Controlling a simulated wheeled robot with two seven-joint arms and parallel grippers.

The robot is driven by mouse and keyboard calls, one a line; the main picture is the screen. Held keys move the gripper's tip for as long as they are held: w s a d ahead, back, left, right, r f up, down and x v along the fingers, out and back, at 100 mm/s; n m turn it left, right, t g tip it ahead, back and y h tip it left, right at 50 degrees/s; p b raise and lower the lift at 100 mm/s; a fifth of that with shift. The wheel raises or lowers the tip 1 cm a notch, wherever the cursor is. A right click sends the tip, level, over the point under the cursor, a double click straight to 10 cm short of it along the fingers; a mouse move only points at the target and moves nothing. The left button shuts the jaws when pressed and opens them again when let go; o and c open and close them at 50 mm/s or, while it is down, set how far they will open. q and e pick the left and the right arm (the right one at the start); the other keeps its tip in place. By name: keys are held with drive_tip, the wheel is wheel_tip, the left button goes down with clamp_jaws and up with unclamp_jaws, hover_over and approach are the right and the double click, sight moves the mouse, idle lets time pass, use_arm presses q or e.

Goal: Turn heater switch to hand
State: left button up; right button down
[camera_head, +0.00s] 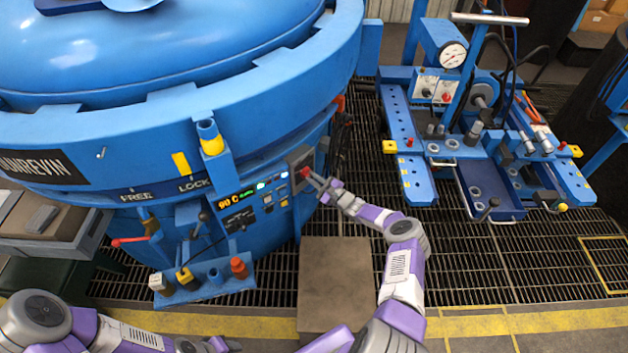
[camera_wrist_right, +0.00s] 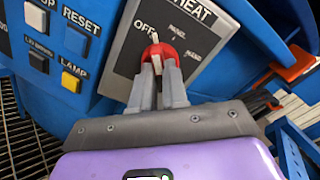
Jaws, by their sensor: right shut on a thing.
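The heater switch is a red round knob (camera_wrist_right: 164,51) on a grey plate (camera_wrist_right: 204,52) marked HEAT, with OFF at its upper left and smaller, blurred labels to its right. A pale pointer on the knob points up, close to the OFF label. My right gripper (camera_wrist_right: 158,75) is shut on the knob, its fingers on either side of it. In the head view the knob (camera_head: 305,172) sits on the right end of the furnace's control panel, with my right gripper (camera_head: 317,183) against it. My left arm enters at the bottom left; its fingers cannot be made out.
Push buttons marked RESET (camera_wrist_right: 76,40) and LAMP (camera_wrist_right: 71,82) lie left of the switch plate. A blue bench with a gauge (camera_head: 453,55) stands at the right. A brown block (camera_head: 335,275) stands below the panel.

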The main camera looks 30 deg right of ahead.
drive_tip(key=m+b, duration=0.1)
drive_tip(key=m, duration=0.3)
drive_tip(key=shift+f+b, duration=0.1)
drive_tip(key=shift+b, duration=0.25)
drive_tip(key=m+b, duration=0.1)
drive_tip(key=m, duration=0.4)
drive_tip(key=m+b, duration=0.1)
drive_tip(key=m, duration=0.3)
drive_tip(key=shift+m+b, duration=0.3)
drive_tip(key=shift+b, duration=0.1)
drive_tip(key=shift+m+b, duration=0.5)
drive_tip(key=shift+m, duration=1.6)
drive_tip(key=c, duration=1.1)
unclamp_jaws()
drive_tip(key=shift+c, duration=0.2)
